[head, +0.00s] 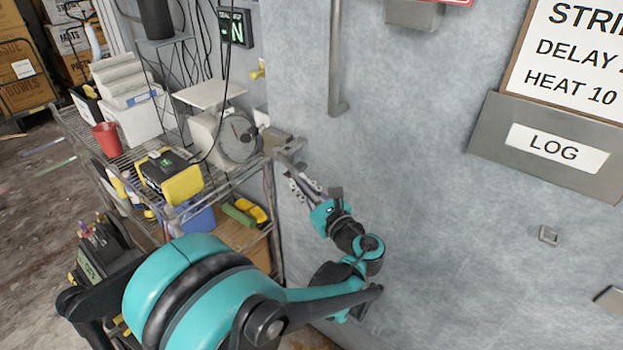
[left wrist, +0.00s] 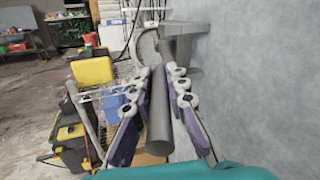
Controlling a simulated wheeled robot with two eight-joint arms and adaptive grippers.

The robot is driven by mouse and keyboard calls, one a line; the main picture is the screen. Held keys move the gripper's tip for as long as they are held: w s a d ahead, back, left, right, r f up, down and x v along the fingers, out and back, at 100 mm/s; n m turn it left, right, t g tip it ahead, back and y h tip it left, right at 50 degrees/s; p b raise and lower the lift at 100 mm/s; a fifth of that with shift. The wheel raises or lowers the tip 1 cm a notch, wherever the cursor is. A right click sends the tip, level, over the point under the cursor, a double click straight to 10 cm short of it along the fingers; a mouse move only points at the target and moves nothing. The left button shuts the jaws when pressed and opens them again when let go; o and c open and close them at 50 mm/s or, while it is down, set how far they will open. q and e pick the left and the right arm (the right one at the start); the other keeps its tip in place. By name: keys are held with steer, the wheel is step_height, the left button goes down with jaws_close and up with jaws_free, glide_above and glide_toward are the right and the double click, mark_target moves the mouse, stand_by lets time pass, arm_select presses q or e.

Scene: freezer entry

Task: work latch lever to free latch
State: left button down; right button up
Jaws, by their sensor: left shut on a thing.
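The latch (head: 284,144) is a grey metal block on the left edge of the grey freezer wall. It also shows at the top of the left wrist view (left wrist: 185,50). Its lever (left wrist: 159,120) is a plain grey bar that runs from the latch down between my fingers. My left gripper (head: 302,186) is just below the latch, close to the wall. In the left wrist view its two purple-and-white fingers (left wrist: 157,88) lie on either side of the lever, shut on it. In the head view the fingers hide most of the lever. My right gripper is not in view.
A wire shelf (head: 205,185) stands left of the latch, with a grey round device (head: 225,137), a yellow-black box (head: 170,177) and a red cup (head: 106,138). A vertical door handle (head: 338,75) and a LOG holder (head: 555,148) are on the wall. The wall's middle is bare.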

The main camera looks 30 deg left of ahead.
arm_select(q)
steer(key=shift+s+a, duration=0.1)
steer(key=shift+s, duration=0.05)
steer(key=c, duration=1.5)
jaws_free()
steer(key=v, duration=1.2)
steer(key=shift+s, duration=0.15)
